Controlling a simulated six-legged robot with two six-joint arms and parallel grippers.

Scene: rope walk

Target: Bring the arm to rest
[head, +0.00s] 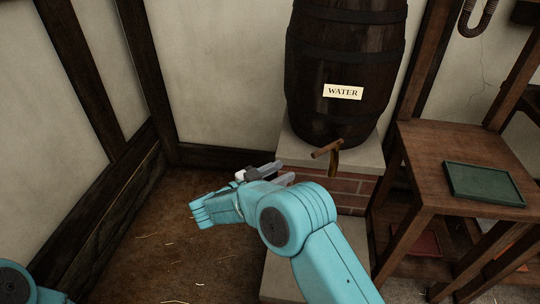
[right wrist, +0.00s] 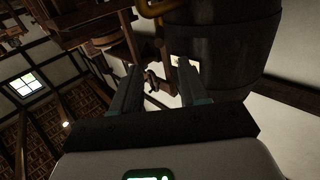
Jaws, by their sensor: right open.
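My right arm reaches in from the bottom of the head view, bent at a teal elbow. Its right gripper (head: 284,171) is in front of the plinth below the water barrel (head: 345,60). In the right wrist view the two fingers (right wrist: 160,64) stand apart with nothing held between them. The barrel's dark staves (right wrist: 225,45) show beyond the fingers there. Only a teal part of my left arm shows at the bottom left of the head view; its gripper is out of view.
A wooden tap (head: 327,150) juts from the barrel, close to the right gripper. The barrel stands on a stone-topped brick plinth (head: 348,188). A wooden stand (head: 450,145) at right holds a green tray (head: 484,183). Bare floor (head: 170,250) lies at left.

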